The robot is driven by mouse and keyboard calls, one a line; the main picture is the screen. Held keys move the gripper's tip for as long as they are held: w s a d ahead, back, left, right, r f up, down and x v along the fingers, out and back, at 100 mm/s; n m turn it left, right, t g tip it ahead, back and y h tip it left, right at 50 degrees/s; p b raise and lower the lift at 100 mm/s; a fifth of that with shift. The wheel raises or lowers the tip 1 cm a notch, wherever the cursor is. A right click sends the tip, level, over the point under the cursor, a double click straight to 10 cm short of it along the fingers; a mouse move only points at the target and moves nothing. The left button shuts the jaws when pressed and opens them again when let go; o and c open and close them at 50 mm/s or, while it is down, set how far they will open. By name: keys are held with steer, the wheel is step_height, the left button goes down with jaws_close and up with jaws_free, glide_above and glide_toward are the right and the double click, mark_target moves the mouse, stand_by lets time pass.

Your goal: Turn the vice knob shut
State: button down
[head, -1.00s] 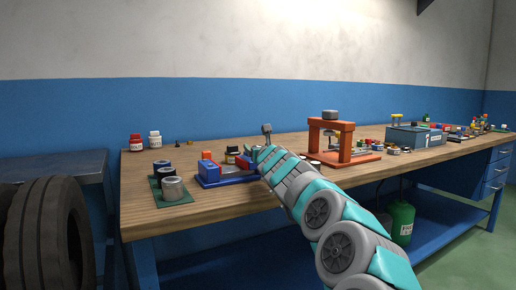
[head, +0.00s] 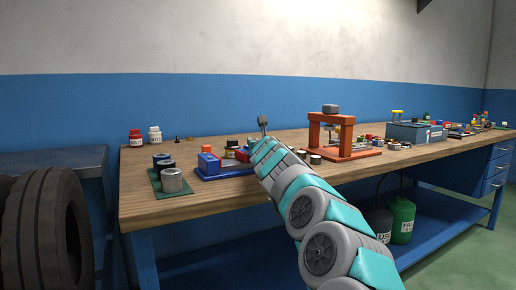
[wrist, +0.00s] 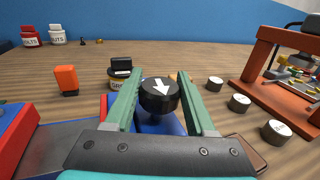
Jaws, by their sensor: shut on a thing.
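The black vice knob (wrist: 159,96) with a white arrow on top is in the middle of the wrist view. The arrow points toward the lower part of the picture. My gripper (wrist: 161,78) has its two green fingers on either side of the knob and is shut on it. The blue vice (head: 208,170) with red parts is on the bench in the head view, partly hidden by my arm. Its red jaw (wrist: 12,140) shows at the left edge of the wrist view. In the head view my arm hides the fingers and the knob.
An orange block (wrist: 66,80) and a dark-lidded jar (wrist: 121,72) stand beyond the vice. Several round metal-topped pieces (wrist: 239,102) lie right of my gripper, near an orange press (head: 346,135).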

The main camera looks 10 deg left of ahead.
steer(key=shift+a+f+m+h+b, duration=0.1)
steer(key=shift+f+m+h+b, duration=0.25)
steer(key=shift+h+b, duration=0.2)
steer(key=shift+r+m+t+h+b, duration=0.2)
steer(key=shift+m+h, duration=0.2)
steer(key=shift+h, duration=0.2)
steer(key=shift+r+m+t+h+b, duration=0.1)
steer(key=shift+m+h+b, duration=0.1)
steer(key=shift+m+h, duration=0.25)
steer(key=shift+c, duration=1.2)
jaws_free()
steer(key=shift+s, duration=0.1)
steer(key=shift+s+b, duration=0.45)
steer(key=shift+b, duration=0.05)
steer(key=shift+s+d+b, duration=0.2)
steer(key=shift+s+b, duration=0.9)
steer(key=shift+s, duration=0.6)
steer(key=shift+s+d+b, duration=0.15)
steer(key=shift+s+b, duration=0.95)
steer(key=shift+s, duration=0.6)
